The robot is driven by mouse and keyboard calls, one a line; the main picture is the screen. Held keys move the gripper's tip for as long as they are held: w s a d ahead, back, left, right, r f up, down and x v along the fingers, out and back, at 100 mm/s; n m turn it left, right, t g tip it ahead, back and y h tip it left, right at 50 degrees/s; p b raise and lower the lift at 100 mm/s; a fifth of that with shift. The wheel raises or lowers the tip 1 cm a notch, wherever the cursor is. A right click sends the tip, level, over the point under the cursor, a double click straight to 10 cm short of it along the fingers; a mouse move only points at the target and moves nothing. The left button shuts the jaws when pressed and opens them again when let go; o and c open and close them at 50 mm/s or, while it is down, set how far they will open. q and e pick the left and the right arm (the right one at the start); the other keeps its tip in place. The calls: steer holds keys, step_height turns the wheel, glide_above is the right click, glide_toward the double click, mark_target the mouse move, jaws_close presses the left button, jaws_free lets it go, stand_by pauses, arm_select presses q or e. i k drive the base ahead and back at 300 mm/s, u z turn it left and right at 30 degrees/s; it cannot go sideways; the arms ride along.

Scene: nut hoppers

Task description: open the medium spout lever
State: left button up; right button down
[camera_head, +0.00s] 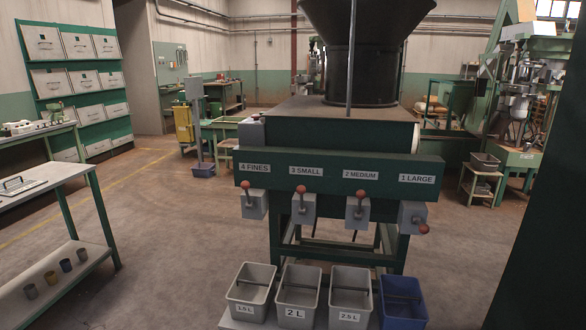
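The spout labelled 2 MEDIUM is a grey box (357,210) under the green front beam of the hopper machine. Its lever has a red knob (359,190) that stands up at the top of the box. The label 2 MEDIUM (361,175) sits on the beam above it. The levers of 4 FINES (246,186) and 3 SMALL (301,189) also have their knobs up. The lever of 1 LARGE (423,229) has its knob low and to the right. Neither of my grippers shows in this view.
Three grey bins (254,282) and a blue bin (408,301) stand in a row on a low board below the spouts. A table (60,190) stands at the left, with several cups on its lower shelf. A dark green surface (545,200) fills the right edge. Floor between table and machine is clear.

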mark_target(361, 194)
steer(key=z, duration=1.35)
steer(key=i, duration=0.55)
steer(key=u, duration=1.5)
